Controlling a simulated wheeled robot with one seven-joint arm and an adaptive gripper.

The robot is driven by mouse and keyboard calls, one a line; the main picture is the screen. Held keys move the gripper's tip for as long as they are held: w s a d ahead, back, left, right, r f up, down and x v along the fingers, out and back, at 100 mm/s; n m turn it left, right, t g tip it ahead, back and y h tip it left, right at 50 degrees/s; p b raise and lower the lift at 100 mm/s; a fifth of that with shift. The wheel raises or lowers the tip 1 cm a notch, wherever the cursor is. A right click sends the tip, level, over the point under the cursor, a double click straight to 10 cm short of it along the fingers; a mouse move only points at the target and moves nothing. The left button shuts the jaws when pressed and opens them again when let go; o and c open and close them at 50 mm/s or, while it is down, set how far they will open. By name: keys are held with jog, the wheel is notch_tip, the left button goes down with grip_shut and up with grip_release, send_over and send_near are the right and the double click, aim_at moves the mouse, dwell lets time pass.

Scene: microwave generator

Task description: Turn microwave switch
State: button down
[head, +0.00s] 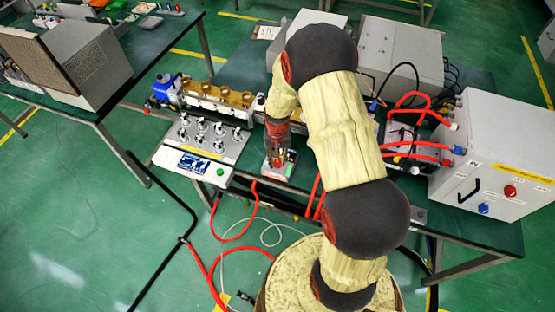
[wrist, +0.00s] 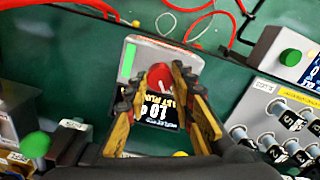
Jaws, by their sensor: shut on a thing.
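A small grey box (wrist: 185,55) with a green strip and a black label shows in the wrist view. A red knob (wrist: 159,76), likely the microwave switch, is on its top. My gripper (wrist: 157,84) is shut on the red knob, one finger on each side; the fingers partly cover the label. In the head view my gripper (head: 279,155) points down over the same small box (head: 279,172) near the table's front edge. The knob itself is hard to make out there.
A panel with several black knobs and a blue display (head: 195,163) stands left of the box. A white cabinet (head: 495,150) with red hoses is at the right. Red hoses (head: 228,238) hang in front of the table. A brass-coloured row of fittings (head: 215,95) lies behind.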

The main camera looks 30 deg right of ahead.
aim_at(277, 162)
jog(key=shift+m, duration=0.6)
jog(key=c, duration=1.5)
grip_release()
jog(key=shift+r, duration=0.1)
notch_tip(277, 162, up, 12)
